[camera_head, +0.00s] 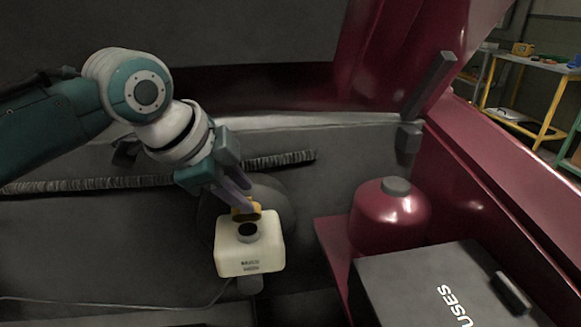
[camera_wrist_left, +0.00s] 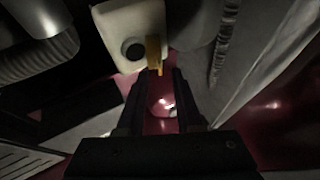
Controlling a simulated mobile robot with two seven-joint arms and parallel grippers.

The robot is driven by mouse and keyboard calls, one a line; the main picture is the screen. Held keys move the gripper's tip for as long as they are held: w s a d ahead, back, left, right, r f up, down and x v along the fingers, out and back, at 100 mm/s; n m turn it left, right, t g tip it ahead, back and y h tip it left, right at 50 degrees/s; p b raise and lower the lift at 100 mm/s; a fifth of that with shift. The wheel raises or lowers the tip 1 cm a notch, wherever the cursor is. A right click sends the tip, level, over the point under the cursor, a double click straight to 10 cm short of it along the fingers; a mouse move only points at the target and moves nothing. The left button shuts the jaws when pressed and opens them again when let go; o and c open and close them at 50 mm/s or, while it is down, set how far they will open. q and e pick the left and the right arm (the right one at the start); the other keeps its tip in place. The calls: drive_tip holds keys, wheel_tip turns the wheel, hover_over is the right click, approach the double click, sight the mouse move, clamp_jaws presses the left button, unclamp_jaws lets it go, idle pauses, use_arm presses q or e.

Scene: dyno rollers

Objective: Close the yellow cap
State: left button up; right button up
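The yellow cap (camera_head: 246,213) stands raised behind the dark round opening (camera_head: 247,230) of a cream-white reservoir (camera_head: 250,259), so the opening is uncovered. In the left wrist view the cap (camera_wrist_left: 154,50) shows edge-on beside the dark opening (camera_wrist_left: 133,49) of the reservoir (camera_wrist_left: 116,20). My left gripper (camera_head: 243,203) reaches down from the upper left, with its fingertips close to the cap. In the left wrist view the fingers (camera_wrist_left: 166,72) are apart with a gap between them, and the cap's edge lies near the tips. I cannot tell whether they touch it. My right gripper is not in view.
A red rounded tank (camera_head: 389,217) with a grey lid stands to the right. A dark fuse box (camera_head: 430,285) is in front of it. A corrugated hose (camera_head: 90,184) runs behind the reservoir. The red car body (camera_head: 500,190) borders the right side.

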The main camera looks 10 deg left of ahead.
use_arm(q)
drive_tip(key=shift+f, duration=0.1)
drive_tip(key=shift+c, duration=0.2)
clamp_jaws()
idle(1.2)
